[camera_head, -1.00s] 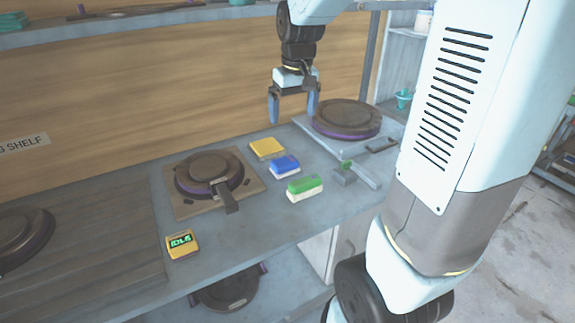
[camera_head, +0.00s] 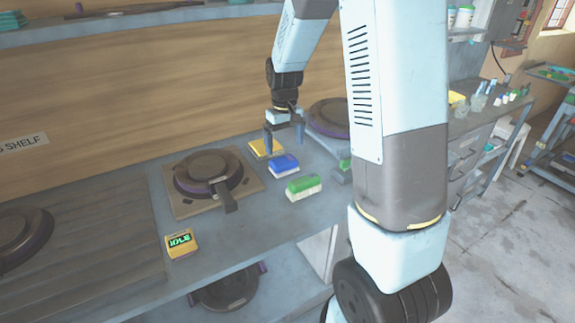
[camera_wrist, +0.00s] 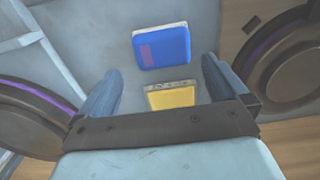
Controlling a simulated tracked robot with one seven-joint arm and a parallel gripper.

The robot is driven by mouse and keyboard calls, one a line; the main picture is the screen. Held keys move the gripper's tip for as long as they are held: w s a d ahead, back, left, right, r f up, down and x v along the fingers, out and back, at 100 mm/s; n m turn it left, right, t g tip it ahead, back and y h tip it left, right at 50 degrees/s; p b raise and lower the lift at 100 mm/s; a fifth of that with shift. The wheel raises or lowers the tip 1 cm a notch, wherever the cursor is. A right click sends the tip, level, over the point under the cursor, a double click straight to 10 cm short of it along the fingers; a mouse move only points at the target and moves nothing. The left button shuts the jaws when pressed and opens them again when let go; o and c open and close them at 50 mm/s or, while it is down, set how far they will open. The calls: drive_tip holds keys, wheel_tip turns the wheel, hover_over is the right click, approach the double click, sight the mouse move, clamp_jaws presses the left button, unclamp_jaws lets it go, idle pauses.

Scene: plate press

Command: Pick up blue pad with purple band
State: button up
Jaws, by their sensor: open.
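The blue pad (camera_head: 284,165) lies on the grey bench between a yellow pad (camera_head: 261,148) and a green one (camera_head: 304,187). In the wrist view the blue pad (camera_wrist: 172,45) shows a purple patch on its left side and a pale edge. My gripper (camera_head: 284,141) is open and empty, pointing down above the bench, just behind the blue pad. In the wrist view its fingers (camera_wrist: 161,68) stand on either side, with the yellow pad (camera_wrist: 172,97) between them and the blue pad ahead of the tips.
A dark round plate press with a handle (camera_head: 208,176) sits left of the pads. Another round plate (camera_head: 328,116) is at right, partly hidden by my arm. A yellow device with a green display (camera_head: 180,244) is near the front edge. A wooden wall (camera_head: 120,95) stands behind.

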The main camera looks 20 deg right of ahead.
sight(284, 160)
drive_tip(key=shift+w+a+f, duration=0.1)
drive_tip(key=shift+a+f, duration=0.05)
drive_tip(key=shift+f, duration=3.5)
drive_tip(key=c, duration=0.7)
drive_tip(key=shift+r, duration=0.1)
